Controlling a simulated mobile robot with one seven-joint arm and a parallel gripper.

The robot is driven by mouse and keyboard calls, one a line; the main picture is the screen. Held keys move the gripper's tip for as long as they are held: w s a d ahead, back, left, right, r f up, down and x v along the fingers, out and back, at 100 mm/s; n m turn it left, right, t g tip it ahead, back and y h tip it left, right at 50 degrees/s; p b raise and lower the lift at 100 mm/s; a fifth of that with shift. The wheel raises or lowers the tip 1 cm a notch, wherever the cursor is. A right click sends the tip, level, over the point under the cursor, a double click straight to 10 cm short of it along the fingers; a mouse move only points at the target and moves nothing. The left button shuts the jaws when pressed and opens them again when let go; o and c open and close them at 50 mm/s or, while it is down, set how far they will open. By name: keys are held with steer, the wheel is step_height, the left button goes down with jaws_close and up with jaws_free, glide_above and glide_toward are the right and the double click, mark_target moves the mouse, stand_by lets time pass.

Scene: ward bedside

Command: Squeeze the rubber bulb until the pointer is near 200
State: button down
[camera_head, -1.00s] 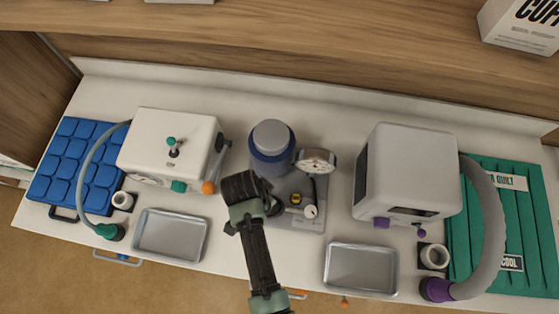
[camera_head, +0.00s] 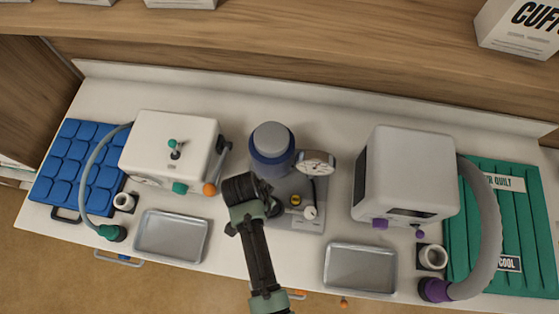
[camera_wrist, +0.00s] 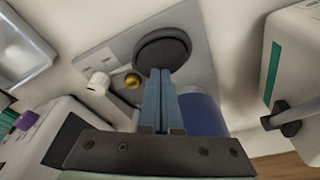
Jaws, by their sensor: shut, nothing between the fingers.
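The dark round rubber bulb (camera_wrist: 163,48) is at the tips of my gripper (camera_wrist: 160,75) in the wrist view. My two blue fingers are shut together and point at its face; I cannot tell if they touch it. In the head view the bulb (camera_head: 275,208) shows partly beside my dark wrist (camera_head: 245,188), which hides the fingertips. The round dial gauge (camera_head: 317,161) stands to the right of the blue and grey cylinder (camera_head: 272,148). Its pointer is too small to read. A white knob (camera_wrist: 98,83) and a brass valve (camera_wrist: 132,81) sit on the same grey base (camera_wrist: 112,55).
A white machine (camera_head: 170,145) stands left, a grey one (camera_head: 405,175) right. Steel trays (camera_head: 171,236) and (camera_head: 360,270) lie in front. A blue pad (camera_head: 75,165) and green quilt (camera_head: 510,230) fill the ends. A back ledge limits reach.

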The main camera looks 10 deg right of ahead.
steer(key=shift+f, duration=0.15)
steer(key=shift+f+b, duration=0.85)
steer(key=shift+f, duration=0.15)
steer(key=shift+r+p, duration=1.15)
steer(key=shift+p, duration=0.05)
steer(key=shift+f, duration=0.2)
steer(key=shift+f+b, duration=1)
steer(key=shift+f, duration=0.05)
steer(key=shift+r+p, duration=1.25)
